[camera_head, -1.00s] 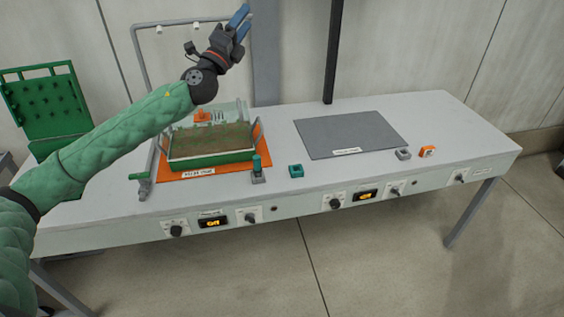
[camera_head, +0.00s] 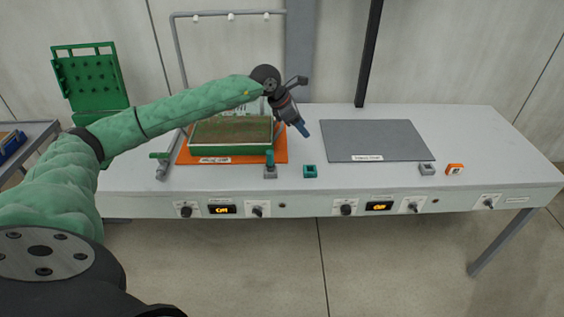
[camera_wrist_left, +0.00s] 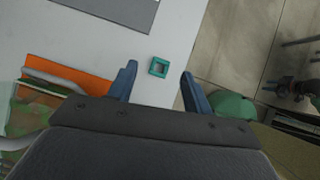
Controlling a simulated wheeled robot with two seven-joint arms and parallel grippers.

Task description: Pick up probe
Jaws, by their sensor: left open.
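The probe seems to be the green-handled piece (camera_head: 270,158) standing upright in a small grey block near the front edge of the bench. My left gripper (camera_head: 303,129) is above the bench, to the right of and higher than that piece in the head view, pointing down and to the right. In the left wrist view its blue fingers (camera_wrist_left: 158,74) are apart with nothing held between them. I cannot make out the probe in the left wrist view. My right gripper is not in view.
A teal square socket (camera_head: 310,171) sits right of the probe; it also shows beyond the fingers in the wrist view (camera_wrist_left: 151,68). A soil tray (camera_head: 202,145) on an orange mat (camera_head: 187,155) lies left. A grey mat (camera_head: 345,140), grey block (camera_head: 427,168) and orange block (camera_head: 455,169) lie right.

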